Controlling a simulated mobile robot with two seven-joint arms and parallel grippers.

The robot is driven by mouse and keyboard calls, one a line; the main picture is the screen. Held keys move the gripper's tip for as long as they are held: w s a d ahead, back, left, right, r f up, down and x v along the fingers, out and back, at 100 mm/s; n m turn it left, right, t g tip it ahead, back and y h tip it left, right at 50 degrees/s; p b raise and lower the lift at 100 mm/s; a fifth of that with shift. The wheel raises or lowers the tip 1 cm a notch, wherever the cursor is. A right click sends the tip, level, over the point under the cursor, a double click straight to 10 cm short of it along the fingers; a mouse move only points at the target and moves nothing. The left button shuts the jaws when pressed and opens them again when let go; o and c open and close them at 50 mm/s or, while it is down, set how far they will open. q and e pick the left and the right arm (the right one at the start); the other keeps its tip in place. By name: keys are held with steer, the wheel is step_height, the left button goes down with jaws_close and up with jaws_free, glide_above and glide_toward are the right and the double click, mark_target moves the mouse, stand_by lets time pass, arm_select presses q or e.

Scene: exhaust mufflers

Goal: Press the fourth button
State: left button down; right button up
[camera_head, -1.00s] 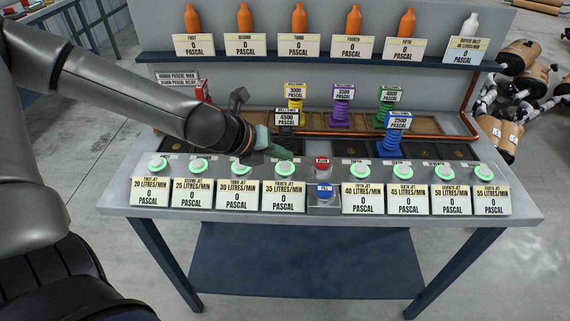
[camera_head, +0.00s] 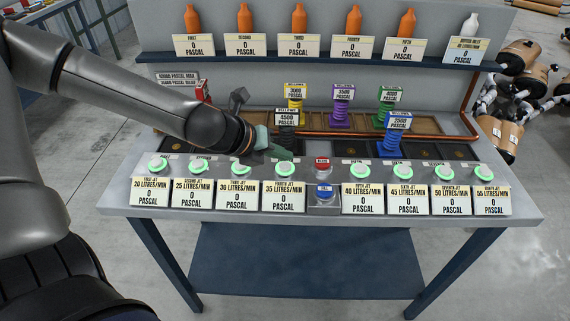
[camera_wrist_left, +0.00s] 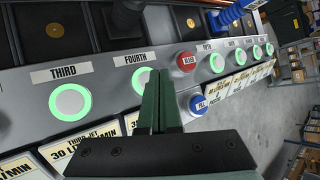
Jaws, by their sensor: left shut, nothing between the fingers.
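The fourth button (camera_head: 285,171) is white with a lit green ring, behind the fourth jet card "35 litres/min, 0 Pascal" (camera_head: 283,196). My left gripper (camera_head: 288,155) is shut and empty, its fingertips just behind and above this button. In the left wrist view the shut green fingers (camera_wrist_left: 159,76) cover the right part of the fourth button (camera_wrist_left: 139,83), below its "FOURTH" label (camera_wrist_left: 133,59). I cannot tell whether the fingers touch it. The third button (camera_wrist_left: 70,102) is to the left, also ringed green. My right gripper is not in view.
A red button (camera_head: 322,163) and a blue button (camera_head: 324,191) sit right of the fourth button. More green-ringed buttons line the bench (camera_head: 520,213) on both sides. Colored bellows, such as the blue one (camera_head: 389,145), stand behind, with orange bottles (camera_head: 300,19) on a shelf above.

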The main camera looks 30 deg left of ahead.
mark_target(281, 168)
arm_select(q)
steer(key=shift+f, duration=0.15)
steer(key=shift+f+b, duration=0.3)
steer(key=shift+b, duration=0.1)
steer(key=shift+f+b, duration=0.4)
stand_by(0.6)
steer(key=shift+r, duration=0.15)
steer(key=shift+r+p, duration=0.65)
steer(key=shift+p, duration=0.1)
step_height(281, 168, up, 5)
steer(key=p, duration=0.4)
steer(key=shift+r+p, duration=0.1)
steer(key=shift+p, duration=0.25)
